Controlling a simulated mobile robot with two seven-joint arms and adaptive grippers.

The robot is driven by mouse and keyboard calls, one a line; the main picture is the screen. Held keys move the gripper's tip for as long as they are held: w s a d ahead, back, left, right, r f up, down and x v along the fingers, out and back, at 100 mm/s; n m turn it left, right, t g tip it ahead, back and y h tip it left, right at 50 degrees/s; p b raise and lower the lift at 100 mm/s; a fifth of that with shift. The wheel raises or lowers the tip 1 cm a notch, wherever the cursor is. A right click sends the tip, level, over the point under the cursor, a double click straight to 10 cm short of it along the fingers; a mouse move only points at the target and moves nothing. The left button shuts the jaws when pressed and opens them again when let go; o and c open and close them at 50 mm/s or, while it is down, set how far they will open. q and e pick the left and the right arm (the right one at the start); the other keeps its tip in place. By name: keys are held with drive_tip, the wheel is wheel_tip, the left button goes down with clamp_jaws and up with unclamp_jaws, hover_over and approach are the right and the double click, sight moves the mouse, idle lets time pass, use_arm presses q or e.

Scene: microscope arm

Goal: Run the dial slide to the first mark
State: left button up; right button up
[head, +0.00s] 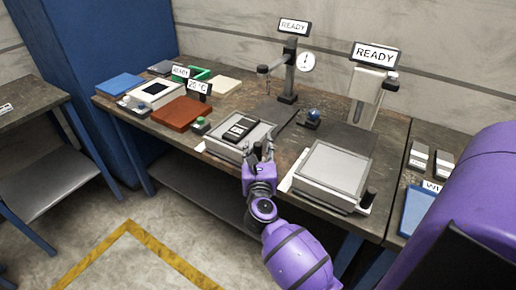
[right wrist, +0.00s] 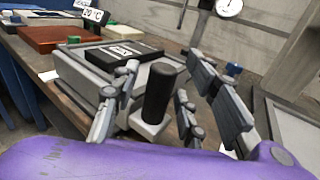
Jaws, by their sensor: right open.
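The dial slide is a light grey platform (head: 219,148) carrying a black block with a pale label (head: 240,129), at the bench's front edge below the dial stand. Its upright black handle (right wrist: 160,92) stands on a small pale foot in the right wrist view. My right gripper (head: 259,154) is at the slide's front right corner. It is open, with the handle between its spread fingers, which look apart from it. The dial gauge (head: 307,62) hangs on a grey stand under a READY sign. I cannot make out any marks. My left gripper is not in view.
A second stage with a wide grey plate (head: 331,169) and black knob (head: 368,198) stands to the right. A blue-topped knob (head: 313,115) sits behind. A brown board (head: 181,111) and a green button box (head: 200,125) lie to the left.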

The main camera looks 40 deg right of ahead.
sight(272, 134)
drive_tip(key=shift+c, duration=0.2)
clamp_jaws()
drive_tip(key=w+d, duration=0.1)
drive_tip(key=d, duration=0.1)
drive_tip(key=w+d, duration=0.1)
drive_tip(key=d, duration=0.2)
drive_tip(key=w+d, duration=0.1)
drive_tip(key=d, duration=0.2)
drive_tip(key=shift+w+d+f+p, duration=0.1)
drive_tip(key=shift+w+p, duration=0.1)
drive_tip(key=shift+p, duration=0.15)
